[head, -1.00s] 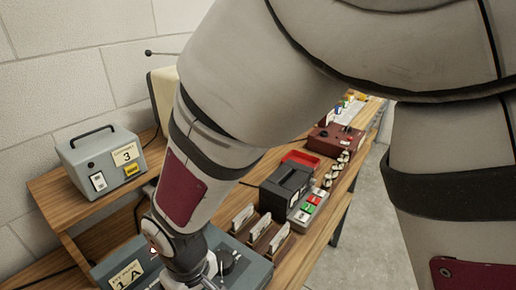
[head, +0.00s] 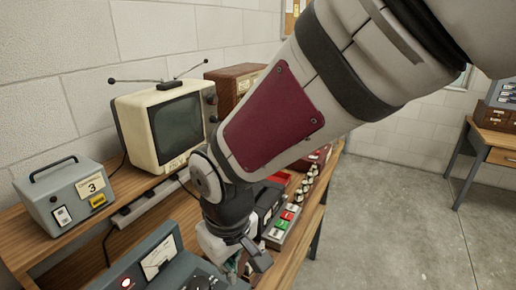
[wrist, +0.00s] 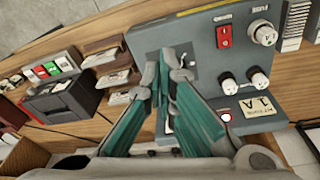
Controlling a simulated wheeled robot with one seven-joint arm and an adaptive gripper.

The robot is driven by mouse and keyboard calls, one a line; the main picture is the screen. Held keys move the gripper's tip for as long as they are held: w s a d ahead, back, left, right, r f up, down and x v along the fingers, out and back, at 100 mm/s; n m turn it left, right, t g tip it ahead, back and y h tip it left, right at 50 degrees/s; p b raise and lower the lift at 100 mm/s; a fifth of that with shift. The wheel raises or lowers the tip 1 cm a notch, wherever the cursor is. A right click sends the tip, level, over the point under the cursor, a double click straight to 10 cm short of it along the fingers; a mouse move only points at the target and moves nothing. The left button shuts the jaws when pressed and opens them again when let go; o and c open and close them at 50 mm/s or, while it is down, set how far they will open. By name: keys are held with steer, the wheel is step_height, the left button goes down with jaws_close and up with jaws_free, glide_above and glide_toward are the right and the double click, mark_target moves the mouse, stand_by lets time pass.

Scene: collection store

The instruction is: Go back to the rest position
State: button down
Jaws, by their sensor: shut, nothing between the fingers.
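My gripper (wrist: 175,62) has its two teal fingers together at the tips in the wrist view, with nothing between them. In the wrist view it is over a grey control unit (wrist: 203,65) with a red switch, several knobs and a "1 A" label. In the head view my gripper (head: 240,262) hangs at the end of my arm, partly hidden by my wrist, over the bench beside the same unit (head: 176,262). That unit shows a lit red lamp and a dial. I cannot tell the exact gap between the fingers and the unit.
A grey box marked 3 (head: 40,203) and a cream television (head: 137,137) stand on the raised shelf by the wall. Card holders (wrist: 103,57), a black device (wrist: 62,103) and coloured buttons (head: 287,216) line the bench. Open floor (head: 400,220) lies right.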

steer(key=d+r+m+t, duration=0.2)
steer(key=d+r+m, duration=0.2)
steer(key=d+r, duration=0.75)
steer(key=s+d+r+m+t, duration=0.2)
steer(key=s+d+m, duration=0.3)
steer(key=d, duration=0.8)
steer(key=shift+s+d+r+h, duration=0.25)
steer(key=shift+s+r, duration=0.35)
steer(key=shift+s, duration=0.35)
